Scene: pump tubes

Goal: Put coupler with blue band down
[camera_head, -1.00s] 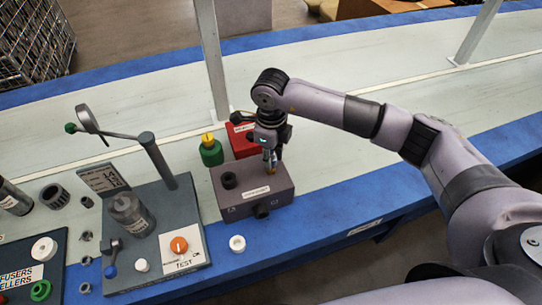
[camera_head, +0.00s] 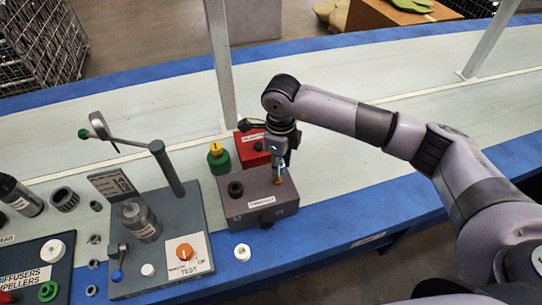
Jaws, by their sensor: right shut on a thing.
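My right gripper (camera_head: 279,170) points down over the right part of the grey-purple block (camera_head: 257,205). It is shut on the coupler with blue band (camera_head: 280,181), a small piece with yellowish and blue parts showing below the fingers. The coupler is at the block's top, but I cannot tell whether it touches it or sits in a hole. A black round piece (camera_head: 235,189) stands on the block's left part. My left gripper is not in view.
A red block (camera_head: 250,147) and a green piece with a yellow top (camera_head: 218,159) stand behind the grey-purple block. A test stand (camera_head: 182,215) with lever and orange knob is to the left. A white ring (camera_head: 242,252) lies in front. The bench to the right is clear.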

